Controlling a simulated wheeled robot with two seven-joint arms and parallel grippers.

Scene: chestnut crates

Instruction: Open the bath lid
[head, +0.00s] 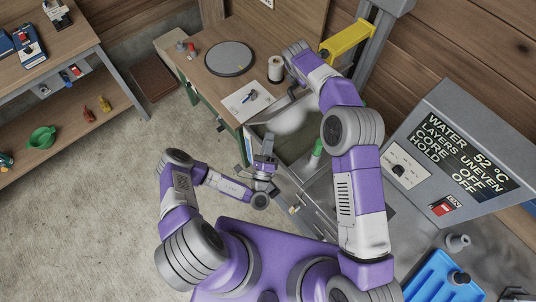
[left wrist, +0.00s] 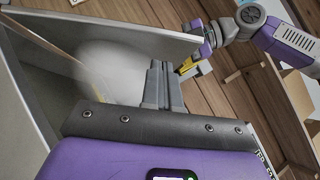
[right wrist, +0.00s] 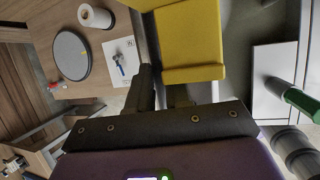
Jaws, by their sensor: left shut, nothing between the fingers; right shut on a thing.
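The bath (head: 318,172) is the grey tank right of my left gripper in the head view, with white vapour over its opening. In the left wrist view a broad grey panel, apparently the bath lid (left wrist: 150,29), stands tilted up behind the vapour. My right gripper (head: 303,60) is at the far side of the bath; the left wrist view shows it (left wrist: 203,52) at the panel's right end. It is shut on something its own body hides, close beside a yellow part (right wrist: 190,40). My left gripper (head: 262,165) is shut and empty by the bath's near left side; its fingers (left wrist: 162,82) are together.
A wooden counter (head: 215,88) left of the bath holds a round grey disc (head: 229,58), a spool (head: 275,68) and a paper sheet (head: 247,102). A grey display panel (head: 450,150) stands at right. Floor at left is clear.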

